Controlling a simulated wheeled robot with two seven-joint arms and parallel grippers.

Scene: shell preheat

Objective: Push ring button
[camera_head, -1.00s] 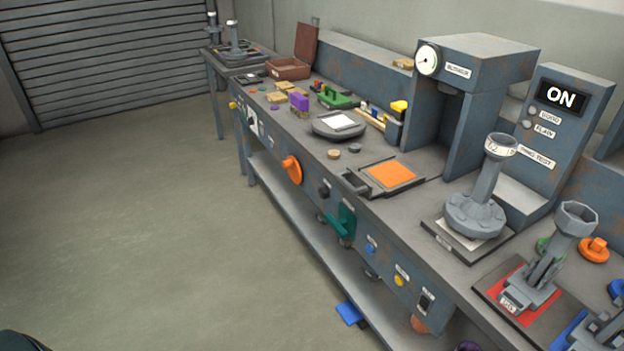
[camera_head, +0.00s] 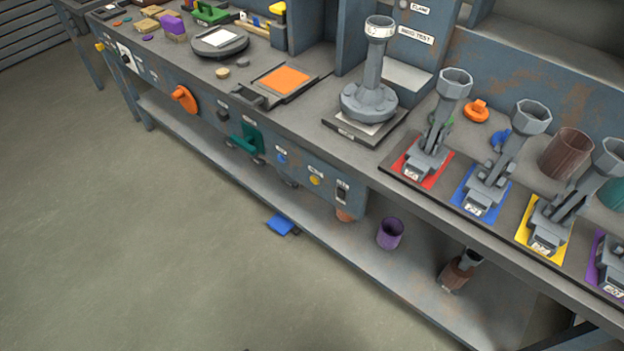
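A blue button (camera_head: 281,159) and a yellow button (camera_head: 314,180) are on the front panel of the workbench, each under a small label. A dark switch (camera_head: 341,192) is to the right of the yellow button. The labels are too small to read, so I cannot tell which button is the ring one. Neither of my grippers shows in the head view.
The workbench (camera_head: 240,85) runs diagonally across the view. An orange knob (camera_head: 184,99) and a green handle (camera_head: 246,139) stick out from its front. A lower shelf (camera_head: 352,242) holds a purple cup (camera_head: 390,233). The floor (camera_head: 130,240) at left is clear.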

